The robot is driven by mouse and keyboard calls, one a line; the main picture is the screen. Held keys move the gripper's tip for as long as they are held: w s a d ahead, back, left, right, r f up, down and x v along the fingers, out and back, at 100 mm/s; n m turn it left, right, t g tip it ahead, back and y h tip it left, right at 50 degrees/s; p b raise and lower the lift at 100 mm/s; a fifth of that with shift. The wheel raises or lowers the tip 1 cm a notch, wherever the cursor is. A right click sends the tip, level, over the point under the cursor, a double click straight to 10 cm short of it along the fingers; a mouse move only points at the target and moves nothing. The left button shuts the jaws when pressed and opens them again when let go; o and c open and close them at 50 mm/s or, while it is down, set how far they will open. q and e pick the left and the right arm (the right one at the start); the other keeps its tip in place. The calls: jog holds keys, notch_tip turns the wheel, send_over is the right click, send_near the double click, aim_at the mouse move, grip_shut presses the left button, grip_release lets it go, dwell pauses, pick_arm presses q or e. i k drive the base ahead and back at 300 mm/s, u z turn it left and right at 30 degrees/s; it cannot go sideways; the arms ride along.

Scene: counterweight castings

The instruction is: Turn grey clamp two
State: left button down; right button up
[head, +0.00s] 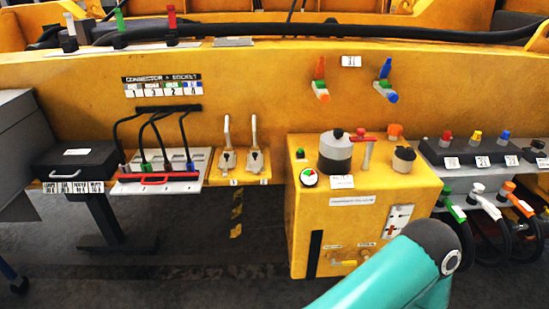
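Two grey clamps stand side by side on a small yellow shelf left of the middle. Each has a pale handle pointing up from a grey base. The left clamp (227,157) and the right clamp (256,158) look alike, both with handles upright. Small white labels sit on the shelf's front edge below them, too small to read, so I cannot tell from the labels which is two. Neither of my grippers is in view, and nothing touches the clamps.
A connector panel (185,186) with black cables and a red handle is left of the clamps, beside a black case (75,160). A yellow pump unit (310,225) stands close on the right. My teal arm link covers the lower right. Space before the clamps is clear.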

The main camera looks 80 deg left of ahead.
aim_at(256, 167)
jog(key=z, duration=1.75)
jog(key=i, duration=0.1)
jog(key=u, duration=2.75)
jog(key=i, duration=0.2)
jog(key=u, duration=2.25)
jog(key=k, duration=0.6)
jog(key=u, duration=0.35)
jog(key=i, duration=1.65)
jog(key=z, duration=0.35)
